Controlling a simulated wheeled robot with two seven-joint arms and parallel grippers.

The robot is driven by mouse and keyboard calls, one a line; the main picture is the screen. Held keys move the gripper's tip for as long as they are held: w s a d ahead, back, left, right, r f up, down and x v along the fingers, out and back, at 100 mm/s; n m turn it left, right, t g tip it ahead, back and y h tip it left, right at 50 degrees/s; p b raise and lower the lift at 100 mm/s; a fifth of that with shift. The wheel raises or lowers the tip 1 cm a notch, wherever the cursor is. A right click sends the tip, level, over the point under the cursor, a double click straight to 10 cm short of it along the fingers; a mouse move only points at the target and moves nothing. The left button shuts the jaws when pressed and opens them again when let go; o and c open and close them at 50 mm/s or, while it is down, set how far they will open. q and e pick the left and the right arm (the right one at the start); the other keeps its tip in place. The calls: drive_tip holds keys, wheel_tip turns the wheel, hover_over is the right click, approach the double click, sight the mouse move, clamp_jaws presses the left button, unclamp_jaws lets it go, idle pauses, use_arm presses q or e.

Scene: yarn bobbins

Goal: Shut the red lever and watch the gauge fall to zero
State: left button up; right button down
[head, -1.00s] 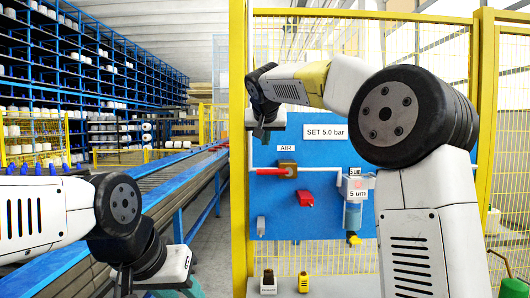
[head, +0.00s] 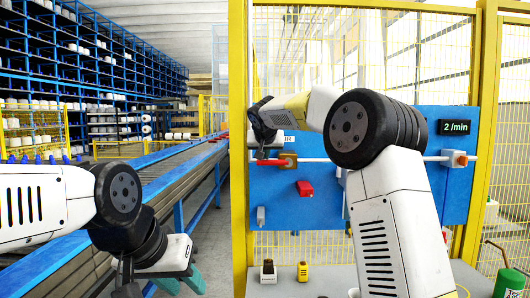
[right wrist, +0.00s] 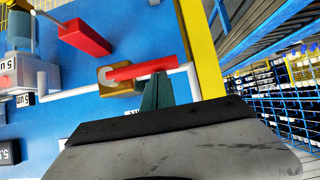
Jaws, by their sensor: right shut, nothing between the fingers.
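The red lever (head: 270,162) sits on a brass valve (head: 288,161) on the blue board. It lies roughly along the white pipe, and also shows in the right wrist view (right wrist: 142,70). My right gripper (head: 265,150) is shut and empty. Its teal fingertips (right wrist: 157,78) are right at the lever's side; whether they touch it I cannot tell. My left gripper (head: 180,283) is low at the left, its teal fingers apart and empty, away from the board. No dial gauge is clearly in view. A display (head: 455,127) at the board's right reads "2/min".
A yellow post (head: 238,130) stands just left of the board. A roller conveyor (head: 150,180) runs at the left. Small containers (head: 303,271) stand on the grey surface below. My right arm hides the board's middle.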

drive_tip(key=shift+a, duration=0.1)
drive_tip(key=shift+a+f+n+h, duration=0.2)
drive_tip(key=shift+f+n+h, duration=0.3)
drive_tip(key=shift+f, duration=0.15)
drive_tip(key=shift+a+f+n+h, duration=0.2)
drive_tip(key=shift+f+n+h, duration=0.2)
drive_tip(key=shift+f+h, duration=0.15)
drive_tip(key=d+f+n+t+h, duration=0.3)
drive_tip(key=d+f+n+h, duration=0.3)
drive_tip(key=f+n+h, duration=0.1)
drive_tip(key=shift+f+n+h, duration=0.35)
drive_tip(key=shift+f+n, duration=0.45)
drive_tip(key=shift+f, duration=0.55)
drive_tip(key=shift+d, duration=0.2)
